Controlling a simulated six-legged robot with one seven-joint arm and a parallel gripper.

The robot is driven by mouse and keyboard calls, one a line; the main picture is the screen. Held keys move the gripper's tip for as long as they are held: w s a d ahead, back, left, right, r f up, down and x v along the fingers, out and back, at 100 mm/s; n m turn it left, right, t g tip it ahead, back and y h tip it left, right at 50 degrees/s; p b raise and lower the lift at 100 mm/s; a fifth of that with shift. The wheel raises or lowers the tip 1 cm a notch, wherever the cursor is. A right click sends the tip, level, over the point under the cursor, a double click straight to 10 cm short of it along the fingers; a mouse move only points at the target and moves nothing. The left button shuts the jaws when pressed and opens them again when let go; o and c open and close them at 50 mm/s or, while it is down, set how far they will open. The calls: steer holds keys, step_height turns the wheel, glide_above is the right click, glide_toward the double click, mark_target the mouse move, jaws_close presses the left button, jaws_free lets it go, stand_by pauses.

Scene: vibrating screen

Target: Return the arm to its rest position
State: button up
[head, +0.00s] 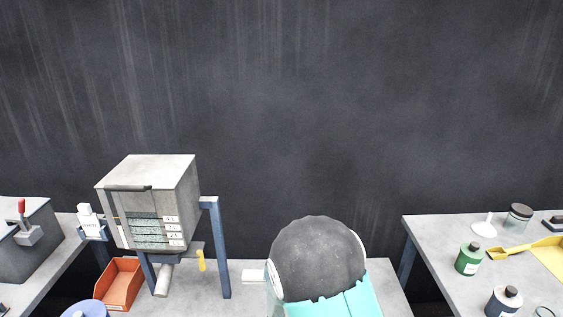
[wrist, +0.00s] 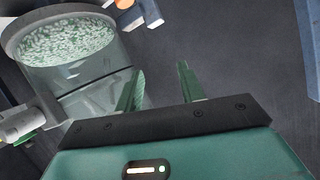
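My gripper (wrist: 160,70) shows in the wrist view, with its two green fingers apart and nothing between them. Behind the gap is only a dark surface. My gripper does not show in the head view, where a dark, rounded part of my arm (head: 320,258) with teal below it rises at the bottom middle.
A grey box-shaped machine (head: 150,172) on blue legs stands left of my arm, an orange bin (head: 122,290) below it. A white bottle (head: 87,219) is beside it. The right table (head: 425,235) holds a green jar (head: 468,260), a yellow scoop (head: 507,252) and other jars.

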steer(key=s+d+r+n+g+y, duration=0.1)
steer(key=s+d+r+g+y, duration=0.1)
steer(key=s+r, duration=0.5)
steer(key=s+d+r+n+g+y, duration=0.1)
steer(key=s+d+r+g, duration=0.15)
steer(key=r, duration=0.85)
steer(key=s+d+r+g, duration=0.1)
steer(key=s+d+r, duration=0.1)
steer(key=s, duration=0.5)
steer(key=s+d+r+n+g+h, duration=0.1)
steer(key=s+d+r, duration=0.1)
steer(key=s, duration=0.6)
steer(key=s+d+r+n+g, duration=0.1)
steer(key=s+d, duration=0.3)
steer(key=s, duration=0.4)
steer(key=shift+s+d+r, duration=0.2)
steer(key=shift+d+r, duration=0.05)
steer(key=shift+r, duration=0.65)
